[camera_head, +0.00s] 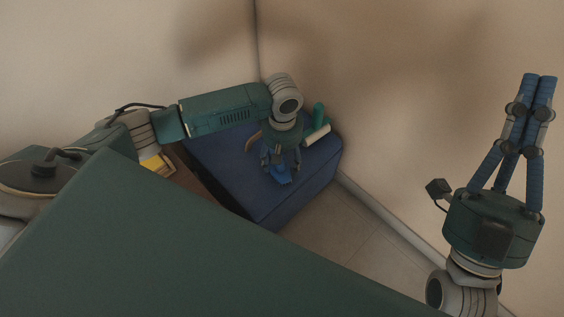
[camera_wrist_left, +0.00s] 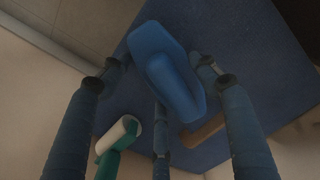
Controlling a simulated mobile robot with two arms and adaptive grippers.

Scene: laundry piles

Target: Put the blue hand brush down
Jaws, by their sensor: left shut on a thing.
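The blue hand brush (camera_head: 282,174) is between the fingers of my left gripper (camera_head: 280,164), over the top of a dark blue upholstered block (camera_head: 222,157) in the corner. In the left wrist view the brush (camera_wrist_left: 170,72) lies between the fingers of the left gripper (camera_wrist_left: 158,80), which is shut on it. Whether the brush touches the block's top is hard to tell. My right gripper (camera_head: 539,78) is raised at the right, fingers pointing up with tips together, and holds nothing visible.
A brown object (camera_head: 253,141) lies left of the gripper. Walls close in behind and to the right. Tiled floor (camera_head: 325,222) is clear in front.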

